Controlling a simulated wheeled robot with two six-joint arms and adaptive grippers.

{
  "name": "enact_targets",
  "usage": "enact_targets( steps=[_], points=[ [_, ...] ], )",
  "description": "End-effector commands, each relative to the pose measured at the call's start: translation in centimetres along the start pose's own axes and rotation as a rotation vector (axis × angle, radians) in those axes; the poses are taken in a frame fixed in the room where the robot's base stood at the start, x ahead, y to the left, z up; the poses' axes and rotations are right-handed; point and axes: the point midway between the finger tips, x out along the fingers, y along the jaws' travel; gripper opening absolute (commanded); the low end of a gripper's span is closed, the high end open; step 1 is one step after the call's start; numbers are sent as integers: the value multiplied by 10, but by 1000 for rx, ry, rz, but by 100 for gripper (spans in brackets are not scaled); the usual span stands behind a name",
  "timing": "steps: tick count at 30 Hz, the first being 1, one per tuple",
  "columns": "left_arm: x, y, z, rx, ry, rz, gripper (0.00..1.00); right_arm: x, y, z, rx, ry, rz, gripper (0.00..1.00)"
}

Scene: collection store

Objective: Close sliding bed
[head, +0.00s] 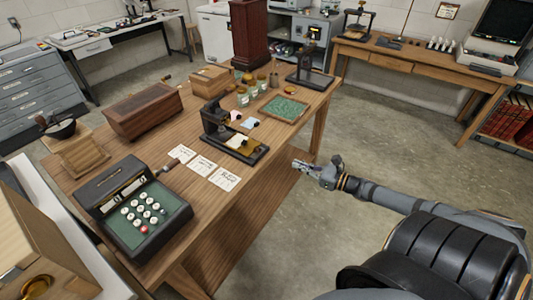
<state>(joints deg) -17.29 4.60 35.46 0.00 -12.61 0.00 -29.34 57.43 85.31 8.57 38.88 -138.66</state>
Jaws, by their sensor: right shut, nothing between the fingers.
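A small black tabletop machine (213,120) stands near the middle of the wooden table, by its right edge. A flat tan and brass-coloured plate (240,143), which looks like its sliding bed, lies on the black base and extends toward the right front. I cannot tell exactly how far it is out. My right gripper (300,164) is shut and empty, off the table's right edge, to the right of the machine and apart from it. My left gripper is not in view.
Paper cards (203,165) lie in front of the machine. A black-and-green keyed machine (150,225) stands at the near end. A wooden box (143,110) is behind left. Floor to the right is clear.

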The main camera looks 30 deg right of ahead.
Motion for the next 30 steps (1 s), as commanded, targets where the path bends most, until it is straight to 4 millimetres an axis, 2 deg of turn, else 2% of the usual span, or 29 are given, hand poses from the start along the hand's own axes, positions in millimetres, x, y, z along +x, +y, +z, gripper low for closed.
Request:
enact_targets(
  steps=[10,14,22,30],
  points=[
    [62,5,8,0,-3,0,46,70,0,-8,0,-11,-1,0],
    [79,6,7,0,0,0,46,95,0,-6,4,-12,-2,0],
    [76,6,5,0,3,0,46,125,-1,4,7,-11,-5,0],
    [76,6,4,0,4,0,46,135,0,1,7,-4,-3,0]
  ],
)
